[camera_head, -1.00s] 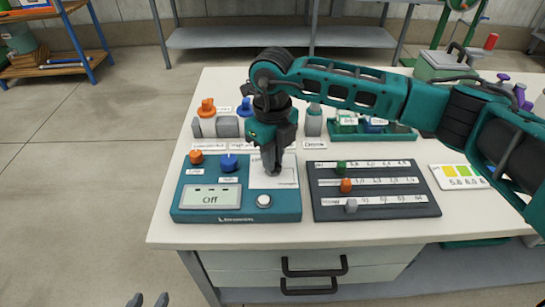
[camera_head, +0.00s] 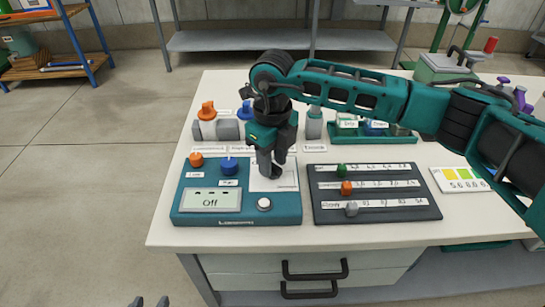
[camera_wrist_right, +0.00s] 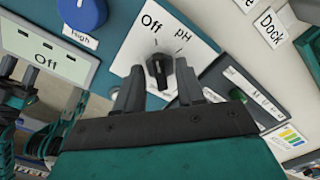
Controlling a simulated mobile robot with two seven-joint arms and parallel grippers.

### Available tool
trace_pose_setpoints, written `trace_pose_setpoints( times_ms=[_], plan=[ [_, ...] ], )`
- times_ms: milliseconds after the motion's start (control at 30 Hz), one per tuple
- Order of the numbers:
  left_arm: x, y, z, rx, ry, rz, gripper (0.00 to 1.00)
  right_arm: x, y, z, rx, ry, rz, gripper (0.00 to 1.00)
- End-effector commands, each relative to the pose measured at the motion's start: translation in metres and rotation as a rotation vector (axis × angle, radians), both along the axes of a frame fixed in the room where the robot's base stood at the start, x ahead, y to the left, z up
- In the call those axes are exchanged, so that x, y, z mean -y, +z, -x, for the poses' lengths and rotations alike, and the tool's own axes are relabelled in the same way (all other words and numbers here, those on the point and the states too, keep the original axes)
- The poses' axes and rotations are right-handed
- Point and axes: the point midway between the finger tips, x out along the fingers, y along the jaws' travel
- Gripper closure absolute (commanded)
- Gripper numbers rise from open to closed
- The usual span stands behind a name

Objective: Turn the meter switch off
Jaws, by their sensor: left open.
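The meter switch (camera_wrist_right: 159,72) is a black knob on a white plate marked "Off" and "pH" in the right wrist view. It appears to point toward the "Off" side. The meter's display (camera_head: 210,200) reads "Off" on the teal console (camera_head: 235,216). My right gripper (camera_wrist_right: 158,72) is open, with one finger on each side of the knob and small gaps showing. In the head view my right gripper (camera_head: 271,172) covers the knob over the white plate. My left gripper (camera_head: 149,301) is open at the bottom edge, off the table; only its fingertips show.
An orange knob (camera_head: 196,160), a blue knob (camera_head: 229,165) and a white button (camera_head: 264,204) sit on the console close to my right gripper. A dark slider panel (camera_head: 376,205) lies to the right. A teal rack (camera_head: 372,137) stands behind. The table's front left is clear.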

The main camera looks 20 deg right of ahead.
Motion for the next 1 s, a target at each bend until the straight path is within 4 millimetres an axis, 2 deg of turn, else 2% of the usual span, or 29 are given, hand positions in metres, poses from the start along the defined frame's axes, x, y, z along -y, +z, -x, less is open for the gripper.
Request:
trace_pose_setpoints(
  times_ms=[133, 267, 500, 700, 833, 1000],
  plan=[
    [0.0, 0.0, 0.0, 0.0, 0.0, 0.0, 0.55, 0.0, 0.004, 0.0, 0.001, 0.0, 0.0, 0.62],
    [0.0, 0.002, 0.0, 0.001, 0.0, -0.001, 0.55, 0.0, 0.02, -0.001, 0.004, 0.0, -0.001, 0.62],
    [-0.001, 0.004, 0.0, 0.004, 0.001, -0.003, 0.55, 0.0, 0.073, -0.001, 0.005, 0.0, -0.001, 0.62],
    [-0.003, 0.002, 0.001, -0.002, 0.003, -0.006, 0.55, 0.0, 0.11, 0.0, 0.004, 0.001, 0.0, 0.62],
    [-0.003, 0.002, 0.001, 0.0, 0.004, -0.008, 0.55, 0.0, 0.124, 0.0, 0.001, 0.0, 0.0, 0.62],
    [-0.003, 0.002, 0.001, -0.001, 0.005, -0.007, 0.55, 0.0, 0.13, 0.0, 0.0, 0.0, 0.0, 0.62]
  ],
)
